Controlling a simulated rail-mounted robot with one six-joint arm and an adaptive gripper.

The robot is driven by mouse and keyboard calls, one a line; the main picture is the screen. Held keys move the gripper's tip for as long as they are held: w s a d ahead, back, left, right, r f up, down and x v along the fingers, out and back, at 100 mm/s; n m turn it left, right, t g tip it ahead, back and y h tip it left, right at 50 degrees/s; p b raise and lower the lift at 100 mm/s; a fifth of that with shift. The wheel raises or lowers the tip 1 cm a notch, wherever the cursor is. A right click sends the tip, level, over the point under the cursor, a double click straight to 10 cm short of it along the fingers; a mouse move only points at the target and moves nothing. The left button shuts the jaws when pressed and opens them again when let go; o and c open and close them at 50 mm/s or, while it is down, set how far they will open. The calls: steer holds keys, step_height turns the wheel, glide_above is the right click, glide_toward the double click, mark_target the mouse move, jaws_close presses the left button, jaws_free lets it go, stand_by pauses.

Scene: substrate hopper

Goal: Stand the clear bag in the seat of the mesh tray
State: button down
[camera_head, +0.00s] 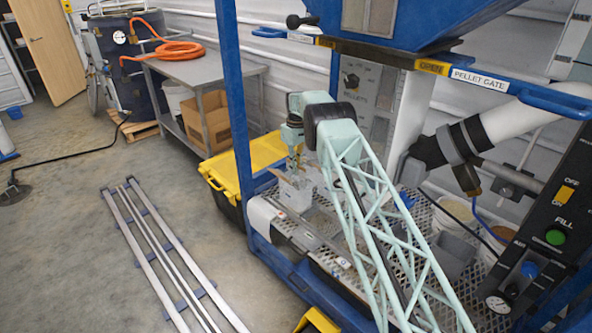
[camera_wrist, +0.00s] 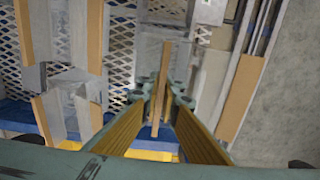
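My gripper (camera_wrist: 163,93) points down over the mesh tray; in the head view its end (camera_head: 296,160) is small and partly hidden. In the wrist view its two yellow-padded fingers are apart. A clear bag (camera_wrist: 150,56) with an upright tan strip along it stands between the fingertips, and a gap shows on both sides of the strip. In the head view a pale, see-through bag shape (camera_head: 295,195) is just below the gripper. The mesh tray (camera_head: 322,222) lies under the hopper, and my arm covers much of it. I cannot clearly make out the seat.
Pale holders with tan panels (camera_wrist: 66,108) stand left in the wrist view. A tan-edged rail (camera_wrist: 240,95) is at right. A grey bin (camera_head: 450,255) and white buckets (camera_head: 452,212) stand on the tray's right. Blue frame posts (camera_head: 234,100) and the pellet gate bar (camera_head: 480,78) hem the arm.

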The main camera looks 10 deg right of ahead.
steer(key=shift+f, duration=0.45)
stand_by(0.3)
steer(key=c, duration=2.8)
jaws_free()
steer(key=shift+r, duration=0.1)
steer(key=shift+r, duration=5.9)
